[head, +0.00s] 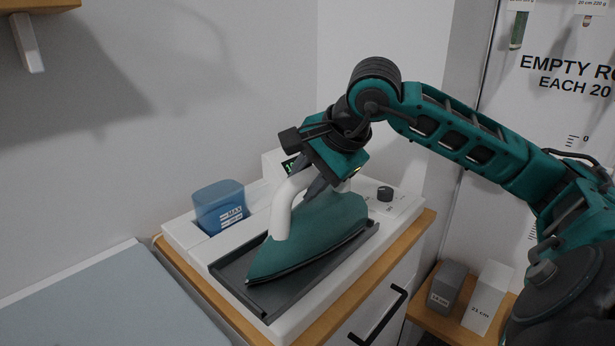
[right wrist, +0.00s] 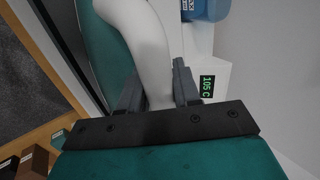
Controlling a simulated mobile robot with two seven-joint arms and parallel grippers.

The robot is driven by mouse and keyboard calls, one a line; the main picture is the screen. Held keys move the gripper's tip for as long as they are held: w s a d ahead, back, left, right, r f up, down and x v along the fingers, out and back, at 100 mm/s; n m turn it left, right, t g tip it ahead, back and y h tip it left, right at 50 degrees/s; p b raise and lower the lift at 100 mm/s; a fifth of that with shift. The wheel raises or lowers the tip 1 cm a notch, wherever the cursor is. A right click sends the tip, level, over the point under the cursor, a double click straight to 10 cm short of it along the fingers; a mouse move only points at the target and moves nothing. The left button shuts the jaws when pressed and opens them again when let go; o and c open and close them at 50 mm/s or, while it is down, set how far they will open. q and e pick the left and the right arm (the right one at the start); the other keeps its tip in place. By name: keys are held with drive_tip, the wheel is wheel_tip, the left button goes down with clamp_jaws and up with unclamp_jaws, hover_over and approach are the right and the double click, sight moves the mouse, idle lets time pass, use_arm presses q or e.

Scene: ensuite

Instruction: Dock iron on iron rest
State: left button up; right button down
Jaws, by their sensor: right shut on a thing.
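A teal iron (head: 312,236) with a white handle (head: 281,212) sits over the dark grey iron rest (head: 226,268) on the white steam station. Its tip points to the lower left and its sole looks close to the rest; I cannot tell whether it touches all along. My right gripper (head: 318,186) is shut on the handle from above. In the right wrist view the fingers (right wrist: 158,88) stand on both sides of the white handle (right wrist: 146,45), with the teal body (right wrist: 108,45) beside it. My left gripper is not in view.
The station (head: 180,234) has a blue water tank (head: 219,205), a knob (head: 385,193) and a display reading 105 C (right wrist: 207,86). It stands on a wooden-topped cabinet (head: 424,222). A pale blue-grey board (head: 115,305) lies left. Two boxes (head: 487,298) stand on a low shelf at right.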

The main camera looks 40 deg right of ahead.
drive_tip(key=c, duration=0.8)
unclamp_jaws()
drive_tip(key=shift+f, duration=0.1)
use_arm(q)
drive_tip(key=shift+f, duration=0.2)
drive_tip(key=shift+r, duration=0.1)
use_arm(e)
drive_tip(key=shift+r, duration=0.25)
drive_tip(key=b+v, duration=0.1)
drive_tip(key=v, duration=0.5)
drive_tip(key=shift+s, duration=0.1)
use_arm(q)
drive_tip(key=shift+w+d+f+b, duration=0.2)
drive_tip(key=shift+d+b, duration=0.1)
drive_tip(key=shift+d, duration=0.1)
use_arm(e)
drive_tip(key=v, duration=0.5)
drive_tip(key=shift+s+r, duration=0.2)
drive_tip(key=shift+r, duration=0.15)
